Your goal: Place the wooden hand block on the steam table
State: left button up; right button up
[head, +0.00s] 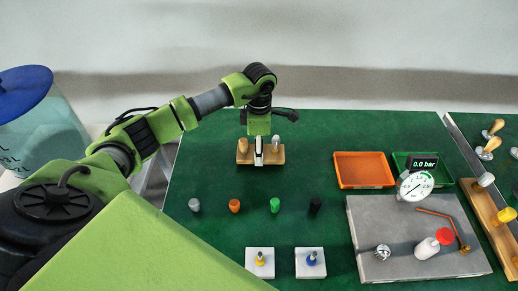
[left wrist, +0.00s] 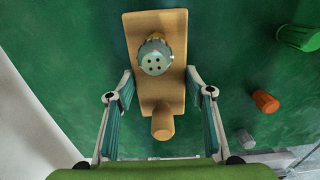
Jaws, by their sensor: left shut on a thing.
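The wooden hand block (head: 245,157) is at the back middle of the green table. It carries a metal cylinder with a perforated face (left wrist: 154,58) and a short wooden peg (left wrist: 162,122). My left gripper (head: 260,149) comes down over its middle. In the left wrist view, the fingertips of my left gripper (left wrist: 159,75) press the block's two long sides. I cannot tell if the block touches the table. A grey slab (head: 365,222), perhaps the steam table, lies at the right with a pressure gauge (head: 414,185) at its back. My right gripper is not in view.
Several coloured pegs, including an orange one (head: 234,206), stand in front of the block. Two white pads (head: 250,269) (head: 302,270) lie nearer. An orange tray (head: 365,183) is behind the slab.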

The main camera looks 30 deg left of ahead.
pick_arm(q)
jog(key=shift+f, duration=0.7)
jog(key=o, duration=1.4)
jog(key=shift+r, duration=0.1)
notch_tip(320, 180, up, 12)
jog(key=shift+r+b, duration=0.1)
jog(key=shift+b, duration=1.05)
